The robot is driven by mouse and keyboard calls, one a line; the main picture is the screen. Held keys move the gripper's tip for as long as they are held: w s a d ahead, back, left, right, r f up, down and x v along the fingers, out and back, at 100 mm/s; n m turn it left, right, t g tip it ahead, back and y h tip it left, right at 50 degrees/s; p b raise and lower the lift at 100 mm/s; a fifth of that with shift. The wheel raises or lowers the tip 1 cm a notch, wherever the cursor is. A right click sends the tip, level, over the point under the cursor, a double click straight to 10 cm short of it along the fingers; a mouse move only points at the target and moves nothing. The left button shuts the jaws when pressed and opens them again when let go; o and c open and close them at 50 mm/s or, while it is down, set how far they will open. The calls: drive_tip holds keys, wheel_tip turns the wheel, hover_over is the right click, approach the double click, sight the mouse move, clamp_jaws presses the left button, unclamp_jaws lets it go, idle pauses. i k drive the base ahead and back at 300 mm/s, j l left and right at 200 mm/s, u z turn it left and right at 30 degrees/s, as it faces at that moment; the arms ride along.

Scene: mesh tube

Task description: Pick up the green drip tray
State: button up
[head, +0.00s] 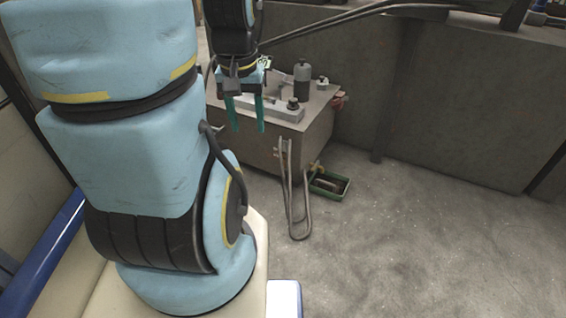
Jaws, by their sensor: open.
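The green drip tray (340,196) is a small, shallow rectangular tray on the floor, at the foot of a box-shaped machine. Something brownish lies in it, too small to make out. Its left end is partly hidden behind bent metal tubes. My gripper (248,128) is open, with two teal fingers pointing down and nothing seen between them. It hangs in front of the machine, higher than the tray and up and to the left of it in the picture.
The box-shaped machine (262,148) carries a dark cylinder (302,80) and metal fittings on top. Looped metal tubes (299,233) hang down just left of the tray. A grey wall (460,120) stands behind. The floor (430,255) to the right and front is clear.

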sight(331, 185)
drive_tip(key=i+l+u, duration=0.1)
drive_tip(key=l, duration=0.25)
drive_tip(key=i+l+u, duration=0.15)
drive_tip(key=l, duration=0.25)
drive_tip(key=i+l+u, duration=0.1)
drive_tip(key=l, duration=0.25)
drive_tip(key=i+l+u, duration=0.15)
drive_tip(key=l, duration=0.25)
drive_tip(key=i+l+u, duration=0.1)
drive_tip(key=l, duration=0.3)
